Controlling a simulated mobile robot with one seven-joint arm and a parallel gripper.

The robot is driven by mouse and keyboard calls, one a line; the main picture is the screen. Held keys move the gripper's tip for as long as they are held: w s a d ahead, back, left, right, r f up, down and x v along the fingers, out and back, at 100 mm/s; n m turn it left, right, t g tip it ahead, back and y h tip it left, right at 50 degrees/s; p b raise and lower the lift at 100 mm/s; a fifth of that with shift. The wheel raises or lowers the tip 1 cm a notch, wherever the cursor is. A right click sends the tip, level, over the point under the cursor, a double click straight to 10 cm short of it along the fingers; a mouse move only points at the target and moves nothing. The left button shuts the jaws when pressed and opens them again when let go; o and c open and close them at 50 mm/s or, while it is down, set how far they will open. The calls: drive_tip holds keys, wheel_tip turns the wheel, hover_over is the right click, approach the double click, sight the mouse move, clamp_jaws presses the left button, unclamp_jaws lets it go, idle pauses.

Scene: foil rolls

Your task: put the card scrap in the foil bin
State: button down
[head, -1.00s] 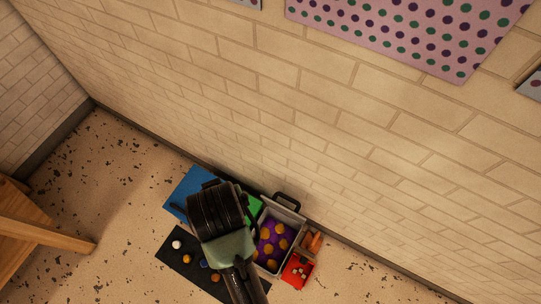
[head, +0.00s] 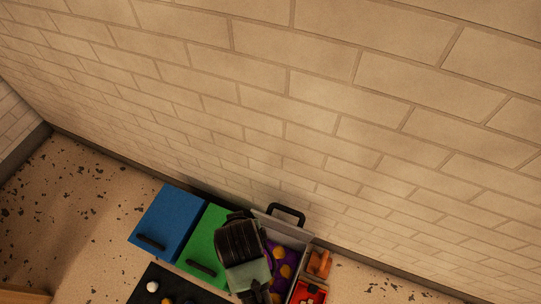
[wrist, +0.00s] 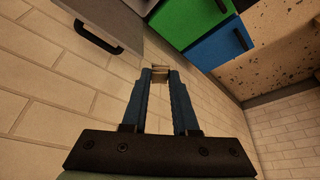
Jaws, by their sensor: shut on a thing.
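My gripper (wrist: 160,78) shows in the wrist view with its two blue fingers closed around a small tan piece, the card scrap (wrist: 159,72), at their tips. In the head view my arm's dark end covers the edge between the green bin and the grey bin (head: 294,232); the fingers and scrap are hidden there. The grey bin stands open, its lid raised against the wall, with purple, orange-dotted stuff inside. I see no label, so I cannot tell surely that it is the foil bin. The scrap is apart from the bins in the wrist view.
A blue bin (head: 168,222) and a green bin (head: 207,240) have shut lids. An orange item (head: 319,263) and a red box (head: 309,292) sit right of the grey bin. A dark mat (head: 150,273) with small round things lies in front. The brick wall is close behind.

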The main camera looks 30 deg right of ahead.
sight(273, 265)
drive_tip(key=s+d+f+m+b, duration=0.1)
drive_tip(key=d+f+b, duration=0.1)
drive_tip(key=f+b, duration=1.1)
drive_tip(key=s+d+f+m+b, duration=0.1)
drive_tip(key=d+f+b, duration=0.1)
drive_tip(key=f+b, duration=1.2)
drive_tip(key=s+d+f+m+h+b, duration=0.1)
drive_tip(key=d+f+b, duration=0.2)
drive_tip(key=f+b, duration=1)
drive_tip(key=shift+s+f, duration=0.15)
drive_tip(key=shift+f, duration=3.25)
drive_tip(key=shift+s+f, duration=0.15)
drive_tip(key=shift+f, duration=3.25)
drive_tip(key=shift+r, duration=0.1)
drive_tip(key=c, duration=0.7)
unclamp_jaws()
drive_tip(key=shift+r, duration=0.1)
drive_tip(key=p+v, duration=0.8)
drive_tip(key=v, duration=0.3)
drive_tip(key=shift+a+r, duration=0.15)
drive_tip(key=shift+r, duration=0.25)
